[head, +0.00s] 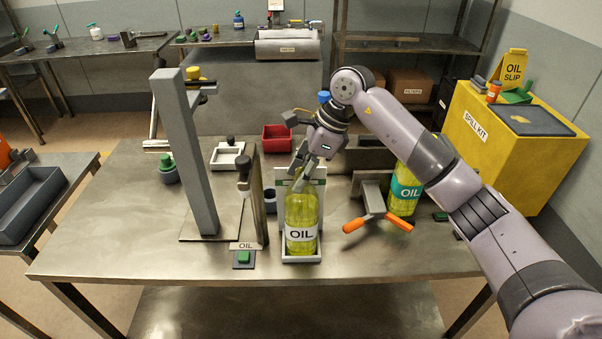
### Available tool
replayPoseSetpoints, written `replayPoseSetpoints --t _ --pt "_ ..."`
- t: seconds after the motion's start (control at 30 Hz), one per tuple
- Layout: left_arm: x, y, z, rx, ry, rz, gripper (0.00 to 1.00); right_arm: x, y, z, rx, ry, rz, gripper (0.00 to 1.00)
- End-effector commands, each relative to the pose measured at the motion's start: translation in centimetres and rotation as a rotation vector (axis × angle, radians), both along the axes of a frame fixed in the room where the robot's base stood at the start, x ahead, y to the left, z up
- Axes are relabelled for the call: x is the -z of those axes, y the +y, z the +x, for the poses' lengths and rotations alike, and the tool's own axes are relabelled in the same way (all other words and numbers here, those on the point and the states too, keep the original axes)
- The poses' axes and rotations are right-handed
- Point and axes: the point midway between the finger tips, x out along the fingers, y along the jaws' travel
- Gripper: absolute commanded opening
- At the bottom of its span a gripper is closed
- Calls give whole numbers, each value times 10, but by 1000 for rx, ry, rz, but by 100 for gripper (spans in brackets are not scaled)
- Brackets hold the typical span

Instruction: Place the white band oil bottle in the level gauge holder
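The white band oil bottle (301,222) is clear with yellow-green oil and a white OIL label. It stands upright in the level gauge holder (284,180), which has a pale back panel and a low white tray at the front. My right gripper (304,174) points down at the top of this bottle. Its fingers overlap the bottle's neck, so I cannot tell whether they grip it or are apart from it. A second oil bottle with a teal band (405,188) stands to the right, partly behind my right arm. My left gripper is not in view.
A grey upright post (185,150) and a dispenser stand (256,190) rise left of the holder. A bracket with orange handles (376,222) is close on the right. A red bin (278,138) sits behind. The table front right is clear.

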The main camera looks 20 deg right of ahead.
Motion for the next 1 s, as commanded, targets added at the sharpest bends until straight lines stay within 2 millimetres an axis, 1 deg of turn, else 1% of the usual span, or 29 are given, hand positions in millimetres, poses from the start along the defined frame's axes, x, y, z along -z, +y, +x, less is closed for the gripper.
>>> replayPoseSetpoints --t 0.03,0.2,0.47,0.57,0.6,0.67,0.77,1.0 --pt "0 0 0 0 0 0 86 0 0 0 0 0 0 38" --pt "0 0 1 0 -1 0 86 0 0 0 0 0 0 49" --pt "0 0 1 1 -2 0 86 0 0 0 0 0 0 49" --pt "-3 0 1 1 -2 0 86 -4 0 0 0 0 0 49" --pt "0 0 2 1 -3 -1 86 -6 -2 0 1 -2 0 49" --pt "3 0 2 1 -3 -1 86 -12 -5 0 2 -4 -1 49" --pt "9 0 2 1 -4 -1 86 -29 -13 -2 3 -5 -1 49" --pt "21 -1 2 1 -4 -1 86 -77 -33 -8 3 -4 0 49"
